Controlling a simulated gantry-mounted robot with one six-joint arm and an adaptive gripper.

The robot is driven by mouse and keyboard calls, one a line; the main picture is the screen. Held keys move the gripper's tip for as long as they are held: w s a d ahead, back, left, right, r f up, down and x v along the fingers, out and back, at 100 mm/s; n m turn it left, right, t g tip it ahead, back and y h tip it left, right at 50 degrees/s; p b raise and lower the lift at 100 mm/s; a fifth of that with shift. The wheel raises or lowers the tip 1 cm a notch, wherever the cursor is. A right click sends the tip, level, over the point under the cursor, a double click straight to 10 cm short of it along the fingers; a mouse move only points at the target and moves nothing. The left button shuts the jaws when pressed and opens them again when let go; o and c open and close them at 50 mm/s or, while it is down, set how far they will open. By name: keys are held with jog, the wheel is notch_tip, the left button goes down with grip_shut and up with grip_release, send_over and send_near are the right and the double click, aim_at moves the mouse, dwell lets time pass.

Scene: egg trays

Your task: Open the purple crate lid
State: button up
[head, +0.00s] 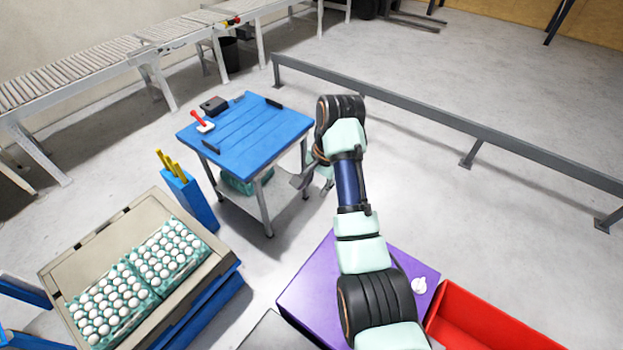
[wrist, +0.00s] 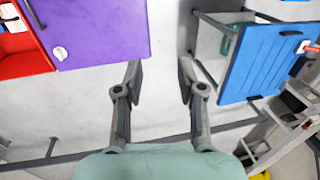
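The purple crate lid (head: 317,279) lies flat at the lower middle of the head view. My arm crosses in front of it and hides part of it. A small white item (head: 419,285) sits near its right corner. In the wrist view the purple lid (wrist: 105,38) fills the upper left, with the white item (wrist: 60,53) near its edge. My gripper (head: 314,180) is beyond the lid, between it and the blue table. In the wrist view my gripper (wrist: 160,70) is open, with bare floor between its fingers, apart from the lid.
A red crate (head: 490,320) stands against the lid's right side. A blue-topped table (head: 245,135) is left of my gripper. A beige crate (head: 65,262) with egg trays stands at the left. A low grey rail (head: 430,118) runs behind my arm.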

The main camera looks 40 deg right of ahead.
jog(key=w+a+r+n+t+h+p, duration=0.1)
jog(key=a+r+n+t+p, duration=0.2)
jog(key=a, duration=0.7)
jog(key=w+a+n+t+h+p, duration=0.1)
jog(key=a+n+t+p, duration=0.15)
jog(key=a+n, duration=0.45)
jog(key=s+a+r+n+t+p, duration=0.2)
jog(key=s+a+r, duration=0.3)
jog(key=s+a, duration=0.1)
jog(key=s+a+r+n+t+y+p, duration=0.1)
jog(key=s+a+r+n+t+p, duration=0.1)
jog(key=s+a+r, duration=0.3)
jog(key=s+a+n+t, duration=0.1)
jog(key=a, duration=0.3)
jog(key=shift+s+a+r+n+y, duration=0.15)
jog(key=shift+a+r+n+y, duration=0.1)
jog(key=shift+r+n+y, duration=0.05)
